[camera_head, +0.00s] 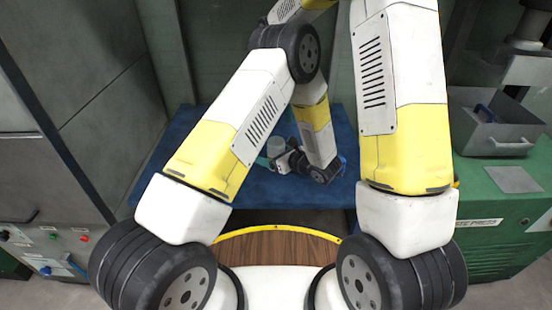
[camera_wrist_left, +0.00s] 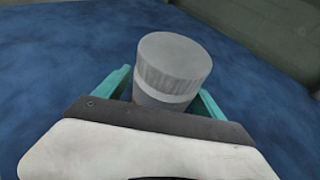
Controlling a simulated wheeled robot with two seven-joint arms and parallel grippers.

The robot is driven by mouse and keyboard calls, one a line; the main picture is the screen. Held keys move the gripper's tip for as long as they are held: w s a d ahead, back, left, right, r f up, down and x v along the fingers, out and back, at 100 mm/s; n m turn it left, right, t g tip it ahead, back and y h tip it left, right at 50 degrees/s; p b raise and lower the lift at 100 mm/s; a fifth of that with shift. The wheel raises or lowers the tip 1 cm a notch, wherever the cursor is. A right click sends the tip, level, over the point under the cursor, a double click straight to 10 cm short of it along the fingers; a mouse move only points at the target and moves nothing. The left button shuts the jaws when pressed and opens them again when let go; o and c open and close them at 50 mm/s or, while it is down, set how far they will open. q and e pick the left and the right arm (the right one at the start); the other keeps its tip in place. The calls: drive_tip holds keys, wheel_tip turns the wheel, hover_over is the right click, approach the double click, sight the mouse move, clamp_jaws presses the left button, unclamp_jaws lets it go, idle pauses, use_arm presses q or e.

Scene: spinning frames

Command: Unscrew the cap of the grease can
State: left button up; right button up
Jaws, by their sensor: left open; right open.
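The grease can (camera_head: 276,146) stands on the blue work table as a small grey cylinder. In the left wrist view its ribbed grey cap (camera_wrist_left: 174,62) tops a grey body (camera_wrist_left: 157,99). My left gripper (camera_head: 271,158) is low beside the can. In the left wrist view my left gripper (camera_wrist_left: 163,86) has its teal fingers open, one on each side of the can below the cap. Whether they touch it cannot be told. The can's lower part is hidden by the gripper. My right gripper is not in view; its arm rises out of the top of the head view.
The blue table (camera_head: 262,190) is otherwise mostly bare where visible. A green cabinet (camera_head: 492,205) at right carries a grey metal bin (camera_head: 495,138). A grey control panel (camera_head: 62,250) stands at left. My own arms hide much of the middle.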

use_arm(q)
clamp_jaws()
idle(0.4)
